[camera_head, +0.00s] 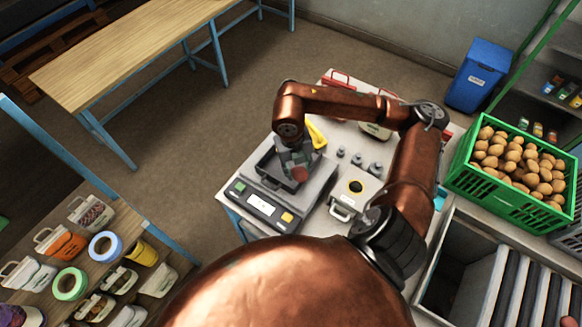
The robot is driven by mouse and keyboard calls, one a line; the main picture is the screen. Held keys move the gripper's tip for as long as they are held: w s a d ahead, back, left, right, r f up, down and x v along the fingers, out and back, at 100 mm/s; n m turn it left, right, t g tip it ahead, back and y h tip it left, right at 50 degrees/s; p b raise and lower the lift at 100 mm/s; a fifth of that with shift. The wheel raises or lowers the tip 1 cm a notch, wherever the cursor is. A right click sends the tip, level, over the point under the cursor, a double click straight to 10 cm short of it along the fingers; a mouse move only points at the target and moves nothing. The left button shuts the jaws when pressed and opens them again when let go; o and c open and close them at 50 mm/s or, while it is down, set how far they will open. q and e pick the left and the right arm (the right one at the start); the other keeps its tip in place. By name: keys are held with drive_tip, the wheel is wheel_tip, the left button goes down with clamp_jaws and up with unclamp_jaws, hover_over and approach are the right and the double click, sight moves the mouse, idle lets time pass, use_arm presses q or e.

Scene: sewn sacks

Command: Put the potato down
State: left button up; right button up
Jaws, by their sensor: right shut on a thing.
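My right gripper (297,164) points down over the dark tray (265,162) on the scale (310,197). It is shut on a small reddish-brown potato (300,175), which shows at its fingertips. The potato is low over or inside the tray; I cannot tell whether it touches the tray floor. The arm and fingers hide part of the tray. The scale has a lit display (262,205) on its front. My left gripper is not in view.
A green crate (500,195) full of potatoes stands at the right, beside a roller conveyor (515,285). Small weights (357,159) and a box with a round hole (354,190) sit right of the scale. A shelf with tapes and sacks (90,250) is at the left.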

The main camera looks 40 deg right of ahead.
drive_tip(key=w+f, duration=0.1)
drive_tip(key=w+d+f, duration=0.1)
drive_tip(key=w+f, duration=0.1)
drive_tip(key=w+f+p, duration=0.1)
drive_tip(key=f, duration=0.1)
drive_tip(key=shift+w+d, duration=0.25)
drive_tip(key=shift+w, duration=0.1)
drive_tip(key=shift+w+d+f, duration=0.15)
drive_tip(key=shift+w+f, duration=0.3)
drive_tip(key=shift+f, duration=0.3)
wheel_tip(320, 180, down, 2)
drive_tip(key=shift+f+p, duration=0.1)
drive_tip(key=shift+p, duration=0.65)
drive_tip(key=shift+f, duration=0.35)
drive_tip(key=shift+f, duration=0.1)
drive_tip(key=shift+f, duration=0.15)
drive_tip(key=o, duration=1.1)
drive_tip(key=shift+o, duration=0.5)
